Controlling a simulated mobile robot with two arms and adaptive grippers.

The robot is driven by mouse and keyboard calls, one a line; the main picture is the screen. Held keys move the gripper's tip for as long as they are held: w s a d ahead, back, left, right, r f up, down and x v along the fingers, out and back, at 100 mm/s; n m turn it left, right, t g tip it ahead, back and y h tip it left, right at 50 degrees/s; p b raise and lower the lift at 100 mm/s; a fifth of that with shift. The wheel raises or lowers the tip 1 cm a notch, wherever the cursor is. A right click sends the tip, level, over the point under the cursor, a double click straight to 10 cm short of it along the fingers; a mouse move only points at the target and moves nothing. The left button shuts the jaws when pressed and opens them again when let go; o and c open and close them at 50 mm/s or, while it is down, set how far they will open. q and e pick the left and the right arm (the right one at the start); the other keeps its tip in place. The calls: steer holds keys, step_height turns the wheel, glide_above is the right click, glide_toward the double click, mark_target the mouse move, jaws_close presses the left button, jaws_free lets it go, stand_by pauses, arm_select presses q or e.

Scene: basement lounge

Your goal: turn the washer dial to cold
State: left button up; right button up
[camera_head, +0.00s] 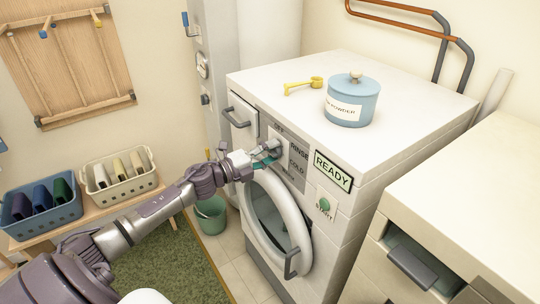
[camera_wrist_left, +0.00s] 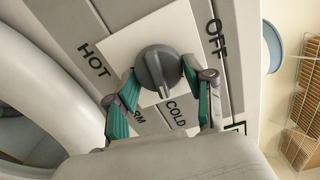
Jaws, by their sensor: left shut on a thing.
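The washer (camera_head: 290,215) is a white front-loader with a round door, standing ahead of me. Its grey round dial (camera_wrist_left: 158,66) sits on a pale square plate in the left wrist view. HOT, WARM, COLD and OFF labels surround it, WARM partly hidden by a finger. The dial's raised ridge runs down toward the COLD label (camera_wrist_left: 176,115); I cannot tell its pointer end for certain. My right gripper is out of view.
A blue lidded powder tub (camera_head: 352,104) and a yellow scoop (camera_head: 304,86) rest on the washer top. A READY sign (camera_head: 333,171) and green start button (camera_head: 324,204) are right of the panel. A cabinet (camera_head: 480,190) stands right; a green bucket (camera_head: 211,216) is on the floor.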

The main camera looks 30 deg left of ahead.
arm_select(q)
steer(key=shift+m, duration=0.3)
steer(key=shift+f, duration=0.1)
steer(key=o, duration=1.1)
steer(key=v, duration=1.2)
